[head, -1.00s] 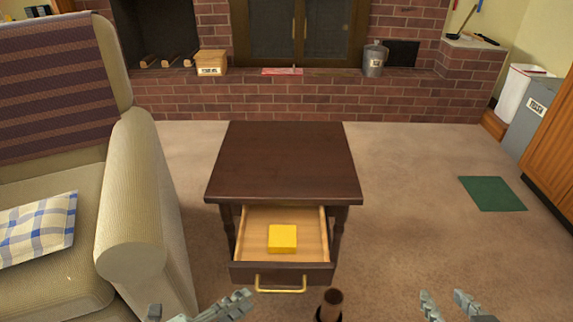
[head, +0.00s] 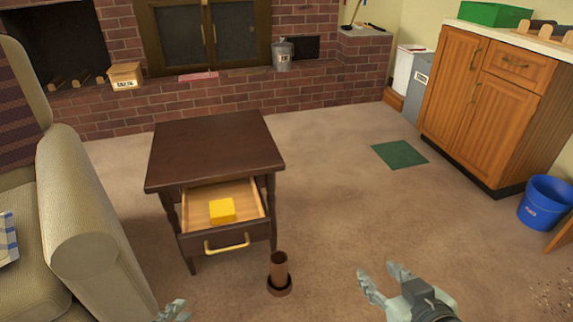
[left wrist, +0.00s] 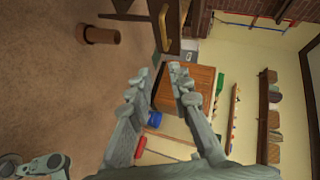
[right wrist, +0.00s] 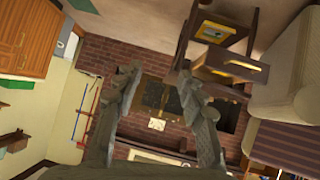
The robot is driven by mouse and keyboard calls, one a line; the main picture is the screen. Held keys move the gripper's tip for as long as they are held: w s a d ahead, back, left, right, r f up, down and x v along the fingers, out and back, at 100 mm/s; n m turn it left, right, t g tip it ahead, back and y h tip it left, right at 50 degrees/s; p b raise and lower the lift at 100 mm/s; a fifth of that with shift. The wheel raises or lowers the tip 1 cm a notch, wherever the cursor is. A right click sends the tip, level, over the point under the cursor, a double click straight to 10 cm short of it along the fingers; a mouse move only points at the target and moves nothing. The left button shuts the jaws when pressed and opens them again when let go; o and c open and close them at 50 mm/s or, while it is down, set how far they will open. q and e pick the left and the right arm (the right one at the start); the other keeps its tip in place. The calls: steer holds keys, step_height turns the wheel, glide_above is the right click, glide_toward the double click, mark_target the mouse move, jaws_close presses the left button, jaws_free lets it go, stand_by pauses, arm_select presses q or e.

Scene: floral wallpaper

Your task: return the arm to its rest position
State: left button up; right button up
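My left gripper (head: 174,310) shows only as a fingertip part at the bottom edge of the head view. In the left wrist view my left gripper (left wrist: 161,70) has its two fingers apart with nothing between them. My right gripper (head: 381,272) is at the bottom right of the head view, over the carpet, right of the brown pot. In the right wrist view my right gripper (right wrist: 159,72) is open and empty. Both grippers are apart from the furniture.
A dark side table (head: 215,145) has its drawer (head: 243,205) open with a yellow block (head: 222,209) inside. A brown pot (head: 279,272) stands by it. An armchair (head: 90,220) is left; a wooden cabinet (head: 480,110) and blue bucket (head: 545,203) are right.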

arm_select(q)
steer(key=w+a+f+n+g+y, duration=0.15)
steer(key=a+n+g+y, duration=0.35)
steer(key=n, duration=0.5)
steer(key=s+n+g+y, duration=0.1)
steer(key=s+n+g, duration=0.4)
steer(key=s+n, duration=0.3)
arm_select(e)
steer(key=s+d+f+m+g+h, duration=0.2)
steer(key=s+d+f+g+h, duration=0.2)
steer(key=s+d+f+g, duration=0.55)
arm_select(q)
step_height(320, 180, down, 9)
steer(key=m+p, duration=0.1)
steer(key=p, duration=0.2)
steer(key=shift+w+a+g+p, duration=0.25)
steer(key=shift+w+g+p, duration=0.05)
steer(key=shift+w+p, duration=0.05)
arm_select(e)
step_height(320, 180, down, 11)
steer(key=t+y, duration=0.1)
steer(key=shift+w+d+n, duration=0.2)
steer(key=shift+w+n, duration=0.1)
